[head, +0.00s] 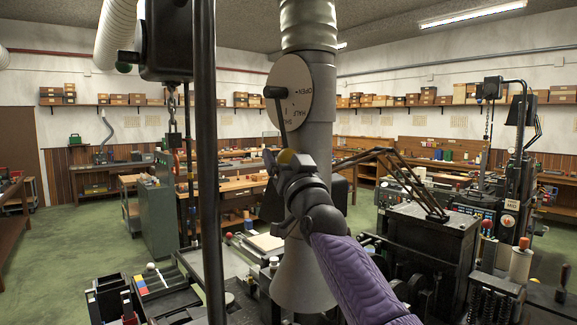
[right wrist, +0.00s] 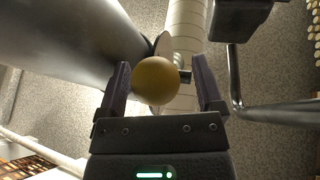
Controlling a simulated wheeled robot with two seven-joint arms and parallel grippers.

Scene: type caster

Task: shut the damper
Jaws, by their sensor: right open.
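The damper's round dial plate (head: 297,88) sits on the side of the grey vertical duct (head: 318,105), with OPEN readable near its top and more lettering lower down. A dark lever (head: 281,122) hangs down across its left side, with a yellow-brown ball knob (head: 286,157) at its lower end. My right gripper (head: 283,164) is at the knob, open. In the right wrist view the knob (right wrist: 156,80) lies between the two spread fingers, with a visible gap to the right finger. Contact with the left finger is unclear. My left gripper is not in view.
A dark post (head: 207,150) and a black box with a hanging chain (head: 171,110) stand left of the duct. A black machine (head: 430,235) is at right. A tray of coloured parts (head: 145,290) is at lower left. Green floor lies open farther left.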

